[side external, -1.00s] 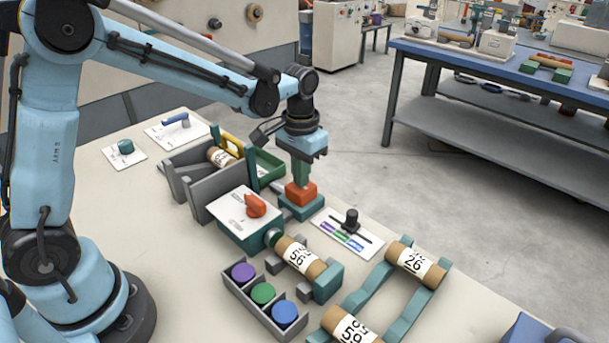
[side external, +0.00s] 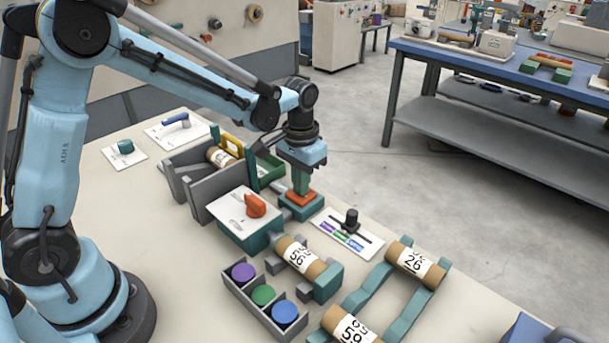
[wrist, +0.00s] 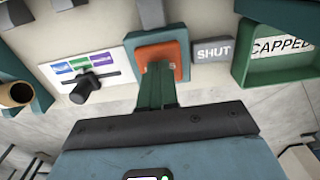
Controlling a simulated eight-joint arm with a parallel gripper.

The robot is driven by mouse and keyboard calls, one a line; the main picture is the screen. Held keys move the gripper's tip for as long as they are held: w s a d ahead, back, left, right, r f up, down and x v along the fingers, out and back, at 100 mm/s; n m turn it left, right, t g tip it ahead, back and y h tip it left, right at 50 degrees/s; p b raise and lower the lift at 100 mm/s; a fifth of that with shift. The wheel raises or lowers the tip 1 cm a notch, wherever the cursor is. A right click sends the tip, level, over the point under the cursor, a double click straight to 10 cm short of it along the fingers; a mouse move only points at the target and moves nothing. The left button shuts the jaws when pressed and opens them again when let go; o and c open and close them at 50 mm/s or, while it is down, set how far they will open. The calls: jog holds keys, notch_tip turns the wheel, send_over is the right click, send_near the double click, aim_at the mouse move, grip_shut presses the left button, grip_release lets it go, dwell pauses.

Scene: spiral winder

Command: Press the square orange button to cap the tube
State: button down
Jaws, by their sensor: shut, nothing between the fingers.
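The square orange button (side external: 301,197) sits on a teal base (side external: 296,211), and its top now stands low, close to the base. It also shows in the wrist view (wrist: 177,52). My gripper (side external: 301,190) points down with its green fingers shut and empty, the tips on the button's top. In the wrist view the fingertips (wrist: 158,68) reach the button's near part. A brown tube (side external: 298,259) labelled 56 lies level in a teal holder in front of the red-knobbed box.
A box with a red knob (side external: 256,205) stands left of the button. A slider panel (side external: 348,227) lies to its right. A tray of purple, green and blue caps (side external: 239,286) is in front. The wrist view shows a "SHUT" sign (wrist: 212,50) and a green "CAPPED" bin (wrist: 243,67).

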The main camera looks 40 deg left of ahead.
notch_tip(320, 180, up, 8)
dwell(1.1)
jog(key=shift+s+r, duration=0.1)
jog(key=s+t, duration=0.2)
jog(key=s, duration=0.2)
jog(key=s+a+r+t, duration=0.1)
jog(key=s+t, duration=0.1)
jog(key=s, duration=0.2)
jog(key=s+a+r+t, duration=0.1)
jog(key=s+t, duration=0.1)
jog(key=s, duration=0.2)
jog(key=shift+a+r, duration=0.15)
jog(key=shift+s+a+f+t, duration=0.1)
jog(key=shift+s+f+t, duration=0.2)
jog(key=shift+s+t, duration=0.25)
jog(key=c, duration=1.8)
grip_release()
